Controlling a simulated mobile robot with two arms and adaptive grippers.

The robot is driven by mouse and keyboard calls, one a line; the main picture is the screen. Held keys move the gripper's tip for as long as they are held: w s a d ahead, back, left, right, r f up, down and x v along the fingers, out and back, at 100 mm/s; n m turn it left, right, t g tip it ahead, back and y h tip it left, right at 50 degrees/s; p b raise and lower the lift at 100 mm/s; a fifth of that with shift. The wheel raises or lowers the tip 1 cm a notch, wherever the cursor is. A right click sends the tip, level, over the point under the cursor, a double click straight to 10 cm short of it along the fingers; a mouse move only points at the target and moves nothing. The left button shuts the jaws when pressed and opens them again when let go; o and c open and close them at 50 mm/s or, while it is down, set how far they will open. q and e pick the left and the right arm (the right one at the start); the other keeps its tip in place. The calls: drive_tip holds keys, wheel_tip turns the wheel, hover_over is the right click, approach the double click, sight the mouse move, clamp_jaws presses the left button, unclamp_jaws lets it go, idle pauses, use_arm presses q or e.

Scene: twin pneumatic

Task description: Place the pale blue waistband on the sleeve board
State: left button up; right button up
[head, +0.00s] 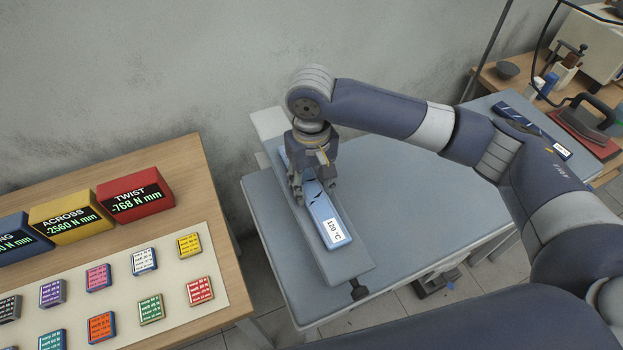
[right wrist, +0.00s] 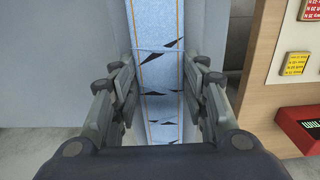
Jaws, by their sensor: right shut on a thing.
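The pale blue waistband (head: 324,215), a flat strip with dark markings and a white "120 °C" label, lies lengthwise along the narrow grey sleeve board (head: 352,258). My right gripper (head: 313,190) points down over its middle and is shut on it. In the right wrist view the waistband (right wrist: 160,68), with orange edge lines, runs between the two fingers (right wrist: 160,92). Whether it rests fully on the board under the gripper is hidden. My left gripper is not in view.
The sleeve board stands on a blue-grey table (head: 400,190). A dark strip (head: 532,130) and an iron (head: 590,115) are at its right. At left, a wooden table (head: 160,165) holds red (head: 135,194) and yellow (head: 72,218) display boxes and several small coloured tags.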

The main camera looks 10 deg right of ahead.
sight(311, 189)
drive_tip(key=shift+f, duration=0.15)
drive_tip(key=o, duration=1)
drive_tip(key=shift+o, duration=0.4)
use_arm(q)
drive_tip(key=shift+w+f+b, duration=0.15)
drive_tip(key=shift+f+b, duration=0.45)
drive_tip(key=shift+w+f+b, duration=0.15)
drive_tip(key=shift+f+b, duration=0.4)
drive_tip(key=shift+b, duration=0.05)
use_arm(e)
wheel_tip(311, 189, up, 12)
